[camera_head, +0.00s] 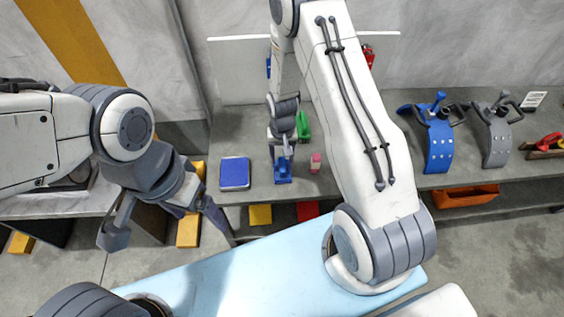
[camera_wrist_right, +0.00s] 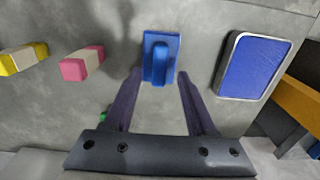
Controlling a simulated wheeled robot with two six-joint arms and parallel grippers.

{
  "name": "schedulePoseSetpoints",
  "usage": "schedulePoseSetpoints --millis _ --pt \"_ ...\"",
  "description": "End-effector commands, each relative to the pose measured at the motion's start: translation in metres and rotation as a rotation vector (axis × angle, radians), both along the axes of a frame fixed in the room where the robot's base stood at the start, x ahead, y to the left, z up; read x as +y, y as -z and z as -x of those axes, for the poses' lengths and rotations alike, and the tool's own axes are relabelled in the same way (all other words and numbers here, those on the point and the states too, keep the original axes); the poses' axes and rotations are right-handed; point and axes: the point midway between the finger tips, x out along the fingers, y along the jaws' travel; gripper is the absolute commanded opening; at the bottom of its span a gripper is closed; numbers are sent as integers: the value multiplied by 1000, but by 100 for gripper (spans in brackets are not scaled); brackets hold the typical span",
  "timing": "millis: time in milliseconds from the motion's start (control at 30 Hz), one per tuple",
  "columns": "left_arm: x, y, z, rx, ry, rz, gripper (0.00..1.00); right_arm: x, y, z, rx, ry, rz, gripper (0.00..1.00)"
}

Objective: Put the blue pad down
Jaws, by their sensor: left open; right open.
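A small blue pad with a raised grip (camera_head: 283,173) lies on the grey worktop. It also shows in the right wrist view (camera_wrist_right: 160,60), flat on the surface. My right gripper (camera_head: 284,155) is above it, open. In the right wrist view, the fingers of this gripper (camera_wrist_right: 159,76) point toward the pad, one on each side, with visible gaps between them and its grip. A flat blue panel with a silver rim (camera_head: 235,173) lies to the left of the pad; the right wrist view shows it at right (camera_wrist_right: 253,66). My left gripper (camera_head: 165,222) is open and empty, in front of the worktop.
A pink-and-white block (camera_head: 315,162) lies right of the pad, with a yellow-and-white block (camera_wrist_right: 22,58) farther along. A green object (camera_head: 303,126) stands behind. Blue (camera_head: 439,140) and grey (camera_head: 492,135) curved pieces sit at right. An orange bin (camera_head: 465,196) is below the worktop.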

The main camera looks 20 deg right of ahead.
Motion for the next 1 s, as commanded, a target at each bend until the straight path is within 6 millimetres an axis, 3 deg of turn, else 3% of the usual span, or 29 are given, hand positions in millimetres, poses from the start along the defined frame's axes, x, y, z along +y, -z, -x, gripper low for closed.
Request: schedulePoseSetpoints --millis 33,200,467,567,633,733,800,1000 --pt "0 -2 0 0 0 0 85 0 -15 -1 -5 0 0 56" --pt "0 -5 0 0 0 0 85 0 -49 -1 -3 0 0 56" --pt "0 -7 0 0 0 0 85 2 -77 1 -1 -7 -1 56" --pt "0 -7 0 0 0 0 85 18 -97 5 -8 -56 -2 56" --pt "0 -7 0 0 0 0 85 39 -121 14 -15 -126 -6 56" --pt "0 -7 0 0 0 0 85 76 -164 40 -26 -267 -15 56" --pt "0 -6 0 0 0 0 85 100 -194 68 -32 -378 -23 56" --pt "0 -6 0 0 0 0 85 139 -254 160 -40 -679 -53 56"
